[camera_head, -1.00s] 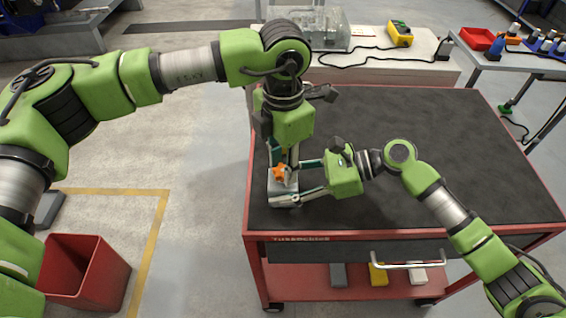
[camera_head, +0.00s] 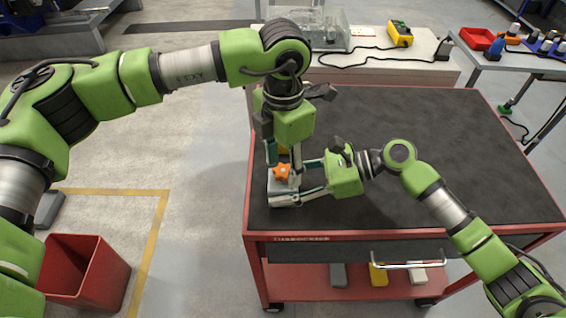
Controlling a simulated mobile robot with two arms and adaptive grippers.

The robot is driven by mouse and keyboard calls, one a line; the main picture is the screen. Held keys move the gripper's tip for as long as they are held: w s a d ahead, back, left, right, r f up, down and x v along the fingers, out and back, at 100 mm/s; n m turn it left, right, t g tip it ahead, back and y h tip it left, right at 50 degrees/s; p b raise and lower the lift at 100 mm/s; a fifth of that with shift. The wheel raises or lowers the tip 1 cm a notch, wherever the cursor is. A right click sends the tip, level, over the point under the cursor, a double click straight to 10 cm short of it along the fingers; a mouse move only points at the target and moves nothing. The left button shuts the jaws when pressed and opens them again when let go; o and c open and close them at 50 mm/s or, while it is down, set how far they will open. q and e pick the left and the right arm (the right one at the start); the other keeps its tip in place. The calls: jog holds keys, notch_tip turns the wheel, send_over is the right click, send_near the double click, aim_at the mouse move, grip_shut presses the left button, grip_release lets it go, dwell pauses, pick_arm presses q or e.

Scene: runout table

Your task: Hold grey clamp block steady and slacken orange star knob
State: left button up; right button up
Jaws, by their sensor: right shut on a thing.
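The grey clamp block (camera_head: 284,198) stands near the left edge of the cart's dark top. The orange star knob (camera_head: 282,173) sits on its upper part, in clear view. My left gripper (camera_head: 284,165) points down over the block from above. Its two fingers are spread apart, close to the knob; any contact is too small to tell. My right gripper (camera_head: 312,180) reaches in from the right, level with the block. It is shut on the grey clamp block, one finger along the front and the other partly hidden behind.
The rest of the red cart's dark top (camera_head: 420,130) is clear. A red bin (camera_head: 85,270) stands on the floor at left. A white bench with a yellow device (camera_head: 400,34) and black cable lies behind. A side table with a red tray (camera_head: 482,39) is at far right.

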aim_at(283, 170)
pick_arm(q)
notch_tip(283, 170, up, 12)
dwell(0.5)
pick_arm(e)
jog(key=o, duration=1.7)
jog(key=shift+c, duration=0.2)
